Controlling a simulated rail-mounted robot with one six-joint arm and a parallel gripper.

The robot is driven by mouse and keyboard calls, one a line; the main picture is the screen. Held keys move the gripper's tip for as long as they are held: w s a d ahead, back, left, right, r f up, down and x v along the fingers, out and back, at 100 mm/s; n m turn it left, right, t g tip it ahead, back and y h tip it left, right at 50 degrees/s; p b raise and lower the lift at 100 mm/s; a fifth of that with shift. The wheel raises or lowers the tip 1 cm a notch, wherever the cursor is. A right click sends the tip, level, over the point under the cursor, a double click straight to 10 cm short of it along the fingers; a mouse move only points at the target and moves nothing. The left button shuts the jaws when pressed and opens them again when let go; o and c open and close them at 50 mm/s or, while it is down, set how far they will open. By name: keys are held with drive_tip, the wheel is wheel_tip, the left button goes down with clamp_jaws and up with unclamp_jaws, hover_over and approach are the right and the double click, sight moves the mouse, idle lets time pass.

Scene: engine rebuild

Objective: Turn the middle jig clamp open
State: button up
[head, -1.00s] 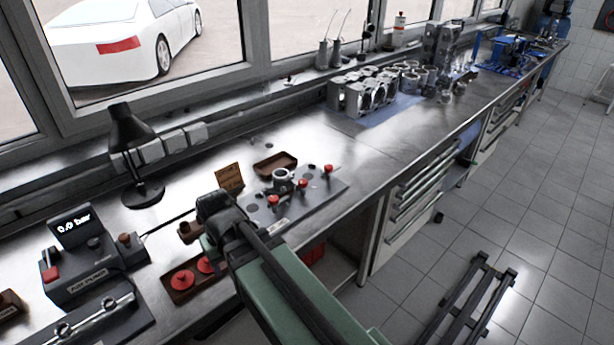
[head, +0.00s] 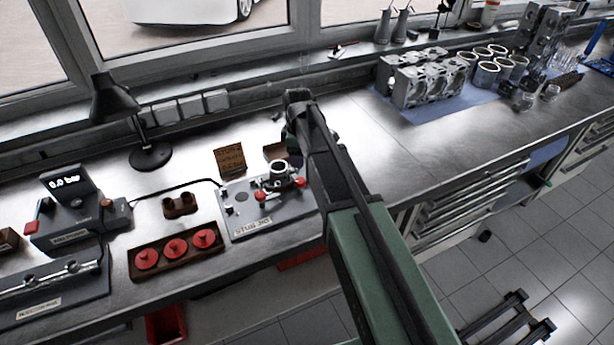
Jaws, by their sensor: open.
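The stub jig (head: 240,215) is a grey plate with a label on its front edge, lying on the bench in the head view. A metal ring-shaped part (head: 281,181) stands on it. Two red-knobbed clamps show at its front: the left clamp (head: 260,196) and the middle clamp (head: 300,183). The right clamp is hidden behind my arm. My arm crosses the right end of the jig, with its dark end joint above and behind the plate. My gripper's fingers are not visible, hidden behind my own arm. Which way the middle clamp is turned is too small to tell.
A wooden tray with red knobbed pieces (head: 134,276) and a brown block (head: 180,206) lie left of the jig. A card sign (head: 229,159) and a small brown tray (head: 273,152) stand behind it. A lamp (head: 150,156) is back left. Bench right of my arm is clear up to engine blocks (head: 422,84).

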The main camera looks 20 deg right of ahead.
sight(301, 180)
drive_tip(key=f+b, duration=1.1)
drive_tip(key=shift+d, duration=0.25)
drive_tip(key=shift+r, duration=0.1)
drive_tip(key=c, duration=0.9)
